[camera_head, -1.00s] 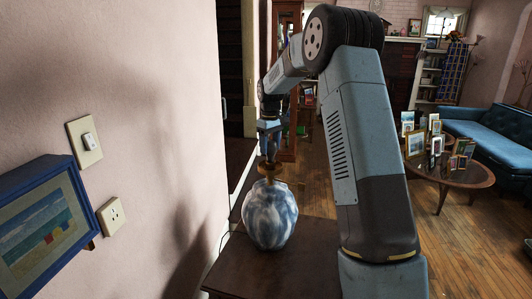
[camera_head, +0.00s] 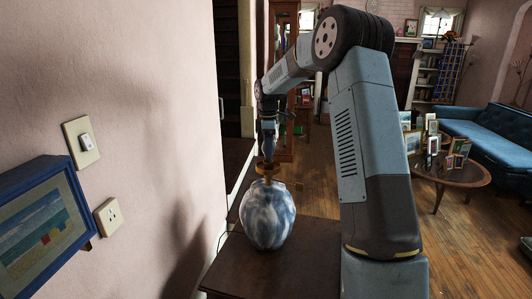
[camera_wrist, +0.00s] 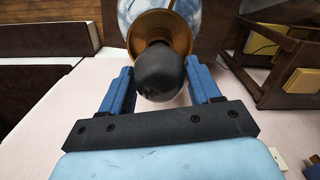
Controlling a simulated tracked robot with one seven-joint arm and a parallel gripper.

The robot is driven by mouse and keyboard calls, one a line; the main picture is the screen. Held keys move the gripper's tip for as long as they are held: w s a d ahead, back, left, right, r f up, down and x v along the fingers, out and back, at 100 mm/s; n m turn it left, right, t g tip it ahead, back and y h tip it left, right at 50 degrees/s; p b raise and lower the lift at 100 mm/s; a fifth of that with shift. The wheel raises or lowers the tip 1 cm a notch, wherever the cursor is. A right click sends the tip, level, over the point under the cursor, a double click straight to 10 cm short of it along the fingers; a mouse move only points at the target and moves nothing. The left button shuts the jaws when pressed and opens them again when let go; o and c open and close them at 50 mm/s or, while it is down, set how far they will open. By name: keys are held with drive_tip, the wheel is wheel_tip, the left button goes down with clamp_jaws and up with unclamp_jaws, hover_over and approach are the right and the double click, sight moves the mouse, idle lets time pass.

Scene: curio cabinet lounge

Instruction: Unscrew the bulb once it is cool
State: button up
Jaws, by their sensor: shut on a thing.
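The lamp has a blue-and-white mottled round base (camera_head: 267,217), which stands upright on a dark wooden table. A brass socket piece (camera_head: 266,180) sits on top; it also shows in the wrist view (camera_wrist: 176,28). The bulb (camera_wrist: 160,73) looks dark grey and unlit, seated at the brass socket in the wrist view. My gripper (camera_wrist: 162,76) is shut on the bulb, with one blue finger on each side. In the head view my gripper (camera_head: 268,150) points down above the lamp, and the bulb is hard to make out there.
The dark table top (camera_head: 290,270) is clear around the lamp. A wall with a light switch (camera_head: 86,141), an outlet (camera_head: 109,216) and a blue-framed picture (camera_head: 42,228) is on the left. A coffee table (camera_head: 462,176) with several photo frames stands farther right.

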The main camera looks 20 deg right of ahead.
drive_tip(key=n, duration=0.5)
drive_tip(key=shift+s+d, duration=0.1)
drive_tip(key=n, duration=0.5)
drive_tip(key=shift+s+f+n, duration=0.1)
drive_tip(key=shift+n, duration=0.2)
drive_tip(key=n, duration=0.9)
drive_tip(key=shift+s+n, duration=0.1)
drive_tip(key=shift+n, duration=0.2)
drive_tip(key=o, duration=1.3)
drive_tip(key=shift+c, duration=0.2)
